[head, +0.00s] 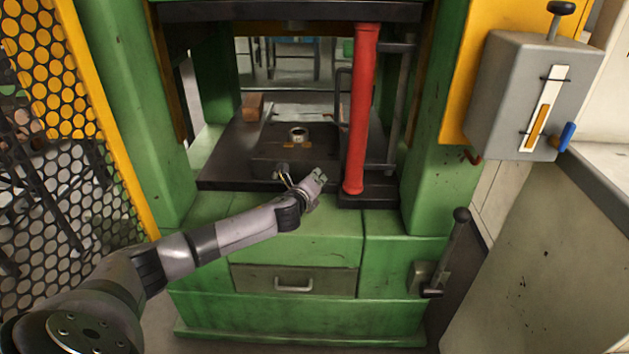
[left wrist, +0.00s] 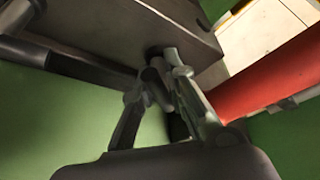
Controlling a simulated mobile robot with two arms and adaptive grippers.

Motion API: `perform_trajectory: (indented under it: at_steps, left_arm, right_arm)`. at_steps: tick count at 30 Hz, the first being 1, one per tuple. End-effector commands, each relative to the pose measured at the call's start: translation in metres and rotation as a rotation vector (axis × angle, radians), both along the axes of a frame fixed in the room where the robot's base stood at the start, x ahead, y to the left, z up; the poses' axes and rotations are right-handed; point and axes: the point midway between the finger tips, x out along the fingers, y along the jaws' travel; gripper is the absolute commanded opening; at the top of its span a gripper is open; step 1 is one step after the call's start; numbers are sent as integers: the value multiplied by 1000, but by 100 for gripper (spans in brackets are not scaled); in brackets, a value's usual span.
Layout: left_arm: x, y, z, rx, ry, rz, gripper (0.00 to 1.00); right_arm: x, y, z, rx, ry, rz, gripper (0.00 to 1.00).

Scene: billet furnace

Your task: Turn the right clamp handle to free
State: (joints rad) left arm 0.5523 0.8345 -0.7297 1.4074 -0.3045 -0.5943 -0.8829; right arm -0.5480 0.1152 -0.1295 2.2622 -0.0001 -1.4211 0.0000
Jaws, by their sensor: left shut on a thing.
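A dark die block (head: 262,165) with a round metal ring (head: 298,134) in its top sits on the press bed. My left gripper (head: 286,178) is at the front of this block, with my arm coming in from the left. In the left wrist view, my left gripper (left wrist: 163,78) is shut on a short, dark, rounded handle (left wrist: 156,82), which sticks out beside the block's side. The fingers hide much of the handle. In the head view, the handle's dark end (head: 282,168) shows beside my fingers. I cannot tell its exact angle. My right gripper is in neither view.
A red post (head: 360,110) stands just right of the gripper, on the bed. A brown billet-like block (head: 252,106) lies at the back left. A lever (head: 455,245) stands at lower right, and a yellow mesh guard (head: 70,110) is at left.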

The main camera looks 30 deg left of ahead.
Motion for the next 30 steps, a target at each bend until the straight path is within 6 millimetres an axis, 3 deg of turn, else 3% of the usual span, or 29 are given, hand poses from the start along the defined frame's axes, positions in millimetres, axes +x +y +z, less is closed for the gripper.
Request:
perform_trajectory:
  at_steps: [1,5,6,20,30]
  left_arm:
    - [4,-7,8,-5,-16,-17,0]
    - [4,-7,8,-5,-16,-17,0]
    - [4,-7,8,-5,-16,-17,14]
    - [2,-4,4,-3,-8,-11,45]
    - [0,-2,2,-2,-4,-6,45]
  right_arm:
    - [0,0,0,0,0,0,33]
    - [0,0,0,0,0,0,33]
    - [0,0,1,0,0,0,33]
    - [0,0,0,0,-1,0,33]
    - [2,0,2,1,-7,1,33]
